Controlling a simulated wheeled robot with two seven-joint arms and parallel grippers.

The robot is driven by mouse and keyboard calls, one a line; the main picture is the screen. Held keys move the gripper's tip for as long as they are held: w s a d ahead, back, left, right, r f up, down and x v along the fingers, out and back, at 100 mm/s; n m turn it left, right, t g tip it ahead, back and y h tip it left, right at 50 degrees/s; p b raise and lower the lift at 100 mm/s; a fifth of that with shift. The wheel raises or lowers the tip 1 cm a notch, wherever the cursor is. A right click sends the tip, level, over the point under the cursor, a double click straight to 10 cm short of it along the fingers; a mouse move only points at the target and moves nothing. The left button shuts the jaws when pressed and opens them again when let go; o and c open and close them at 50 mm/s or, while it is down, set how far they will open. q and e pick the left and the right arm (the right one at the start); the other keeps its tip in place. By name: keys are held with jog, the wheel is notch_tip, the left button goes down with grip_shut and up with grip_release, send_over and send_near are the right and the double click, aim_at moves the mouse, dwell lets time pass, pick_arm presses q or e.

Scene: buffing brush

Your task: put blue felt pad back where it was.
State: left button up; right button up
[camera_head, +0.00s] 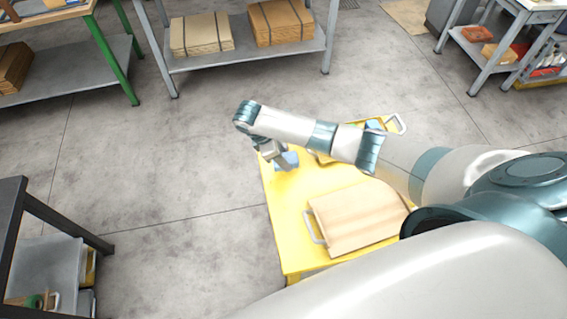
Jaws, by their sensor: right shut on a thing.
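My right gripper (278,161) is at the far left corner of the yellow table (285,222), at the end of my arm, which comes in from the right. It is shut on a small blue pad (289,160), which looks like the blue felt pad. The pad is at or just above the table top; I cannot tell whether it touches. Another blue thing (374,125) shows behind my forearm, near the table's far end, partly hidden. My left gripper is not in view.
My forearm hides part of a yellow tray-like thing (324,157). The table's left strip is bare. Shelves with cardboard stacks (202,34) stand beyond open floor.

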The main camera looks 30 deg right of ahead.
jog(key=shift+f+p, duration=0.55)
jog(key=shift+f, duration=1.45)
jog(key=shift+f, duration=0.15)
jog(key=o, duration=1)
jog(key=shift+b+v, duration=1.1)
jog(key=shift+v, duration=5.05)
